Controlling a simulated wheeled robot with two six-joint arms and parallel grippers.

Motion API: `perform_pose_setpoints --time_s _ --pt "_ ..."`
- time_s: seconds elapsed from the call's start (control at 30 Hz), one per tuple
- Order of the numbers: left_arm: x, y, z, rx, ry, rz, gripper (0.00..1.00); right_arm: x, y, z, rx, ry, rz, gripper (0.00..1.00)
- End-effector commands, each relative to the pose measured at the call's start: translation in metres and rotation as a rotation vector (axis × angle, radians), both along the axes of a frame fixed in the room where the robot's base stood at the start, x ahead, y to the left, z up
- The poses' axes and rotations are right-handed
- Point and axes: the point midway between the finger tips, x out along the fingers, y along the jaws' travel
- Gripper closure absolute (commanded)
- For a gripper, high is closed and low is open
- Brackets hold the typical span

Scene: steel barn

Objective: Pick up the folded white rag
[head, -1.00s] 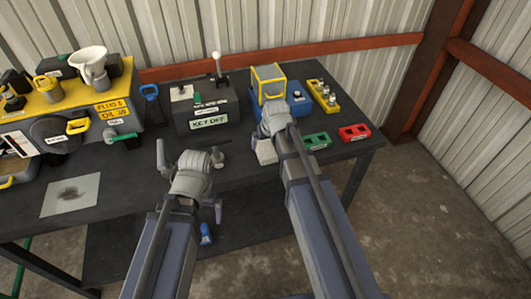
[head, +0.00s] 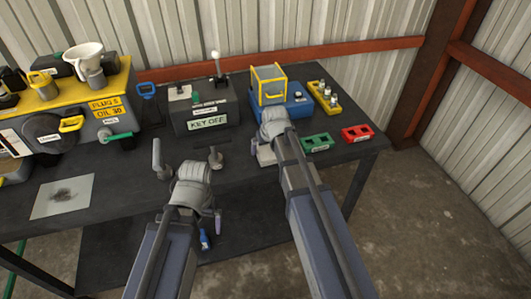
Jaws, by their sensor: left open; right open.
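A small flat white piece, which looks like the folded white rag (head: 265,156), lies on the dark bench just under my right gripper. Most of it is hidden by that gripper. My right gripper (head: 271,134) is over or just beyond the rag; its fingers are mostly hidden behind the wrist, and I cannot tell whether they touch the rag. My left gripper (head: 187,160) is open and empty over the front of the bench, left of the rag.
A grey KEY OFF box (head: 207,119) stands behind the grippers. A blue box with a yellow frame (head: 290,107), a green tray (head: 316,142) and a red tray (head: 357,134) are at right. A yellow-topped machine (head: 75,95) and stained sheet (head: 62,197) are at left.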

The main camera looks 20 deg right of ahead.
Motion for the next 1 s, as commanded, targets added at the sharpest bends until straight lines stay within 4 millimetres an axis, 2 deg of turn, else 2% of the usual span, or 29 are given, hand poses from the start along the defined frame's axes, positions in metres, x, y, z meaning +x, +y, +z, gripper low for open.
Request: perform_pose_setpoints --time_s 0.57,1.0 --pt "0.0 0.0 -0.0044 0.0 0.0 0.0 0.0 0.0 0.0 -0.0044 0.0 0.0 0.0 0.0" --pt "0.0 0.0 -0.0044 0.0 0.0 0.0 0.0 0.0 0.0 -0.0044 0.0 0.0 0.0 0.48"
